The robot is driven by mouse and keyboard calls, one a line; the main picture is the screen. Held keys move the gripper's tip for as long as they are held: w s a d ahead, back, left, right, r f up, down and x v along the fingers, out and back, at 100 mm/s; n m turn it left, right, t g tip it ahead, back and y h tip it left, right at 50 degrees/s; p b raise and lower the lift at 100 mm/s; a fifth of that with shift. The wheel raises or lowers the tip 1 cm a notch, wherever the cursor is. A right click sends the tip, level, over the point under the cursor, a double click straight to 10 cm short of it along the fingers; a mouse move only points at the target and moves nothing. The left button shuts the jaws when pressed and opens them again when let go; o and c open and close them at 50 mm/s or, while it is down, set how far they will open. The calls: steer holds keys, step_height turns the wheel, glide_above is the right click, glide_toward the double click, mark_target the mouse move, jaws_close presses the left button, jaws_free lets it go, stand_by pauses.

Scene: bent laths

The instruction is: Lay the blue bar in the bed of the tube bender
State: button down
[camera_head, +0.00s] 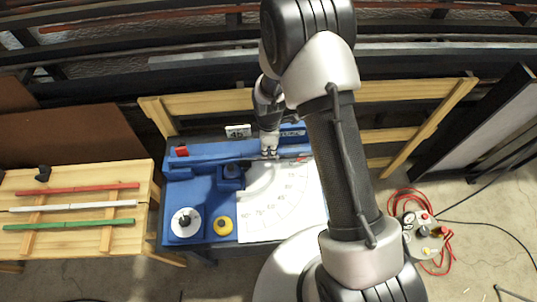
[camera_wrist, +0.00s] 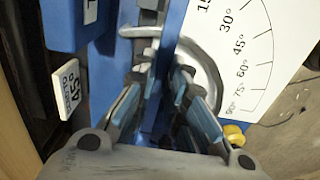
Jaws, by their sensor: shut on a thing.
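My gripper (camera_head: 269,153) is shut over the bed of the blue tube bender (camera_head: 190,192), at the upper edge of the white angle plate. It is shut on the blue bar (camera_head: 218,157), which runs left to right along the bed. The bar blends with the bender's blue body, so I cannot tell whether it rests fully in the bed. In the wrist view, the fingers (camera_wrist: 163,62) meet over a blue strip beside the grey curved former (camera_wrist: 207,62).
A wooden table (camera_head: 85,172) at left carries red, white and green bars. A sign marked 45 (camera_head: 238,131) stands behind the bed. A yellow knob (camera_head: 222,226) sits on the bender's front. A control box (camera_head: 424,232) with red cable lies on the floor at right.

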mark_target(269, 152)
steer(key=shift+f+b, duration=0.35)
steer(key=shift+f, duration=1.3)
steer(key=shift+f+b, duration=0.3)
steer(key=shift+f, duration=0.05)
steer(key=c, duration=1.6)
jaws_free()
steer(key=shift+r, duration=0.1)
step_height(269, 152, up, 13)
steer(key=p, duration=0.3)
steer(key=shift+p, duration=0.35)
